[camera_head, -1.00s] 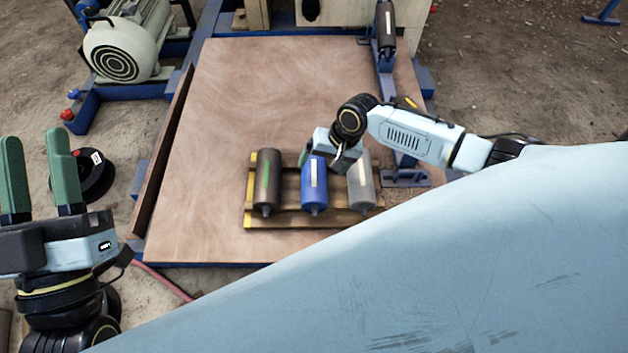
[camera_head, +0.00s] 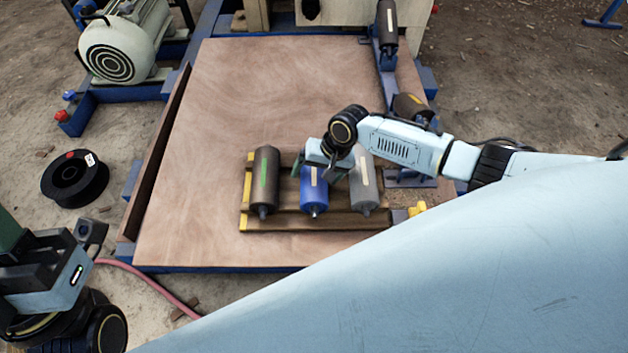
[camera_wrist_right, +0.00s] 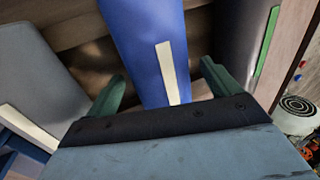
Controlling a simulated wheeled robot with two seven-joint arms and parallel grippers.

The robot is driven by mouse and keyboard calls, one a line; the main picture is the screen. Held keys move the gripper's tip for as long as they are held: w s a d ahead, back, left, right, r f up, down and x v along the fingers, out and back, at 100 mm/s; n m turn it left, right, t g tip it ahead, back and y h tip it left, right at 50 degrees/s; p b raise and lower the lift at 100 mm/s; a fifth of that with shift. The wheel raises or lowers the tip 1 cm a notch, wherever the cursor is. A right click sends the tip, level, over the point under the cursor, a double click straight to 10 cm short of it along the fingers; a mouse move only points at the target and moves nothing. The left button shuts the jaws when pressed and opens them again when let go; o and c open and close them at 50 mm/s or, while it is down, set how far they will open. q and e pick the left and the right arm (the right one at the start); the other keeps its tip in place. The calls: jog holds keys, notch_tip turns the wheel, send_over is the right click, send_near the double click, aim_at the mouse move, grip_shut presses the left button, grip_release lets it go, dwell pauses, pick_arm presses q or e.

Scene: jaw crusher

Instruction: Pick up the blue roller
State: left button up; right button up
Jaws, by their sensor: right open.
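The blue roller (camera_head: 314,197) with a cream strip lies between two other rollers on a low wooden rack (camera_head: 290,222) with yellow ends. My right gripper (camera_head: 322,172) is over the roller's far end. In the right wrist view, the green fingers of my right gripper (camera_wrist_right: 165,80) are apart, one on each side of the blue roller (camera_wrist_right: 147,45). Whether they touch it I cannot tell. My left gripper (camera_head: 12,232) is cut off at the left edge, away from the rack, and its jaw opening is hidden.
A black roller with a green strip (camera_head: 265,180) lies left of the blue one, a grey roller (camera_head: 364,192) right of it. The wooden board (camera_head: 230,100) is clear behind the rack. A dark roller stands on a blue frame (camera_head: 388,75) at the back right.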

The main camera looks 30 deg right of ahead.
jog(key=c, duration=1.6)
jog(key=shift+w, duration=0.1)
jog(key=shift+c, duration=0.6)
jog(key=shift+r, duration=0.1)
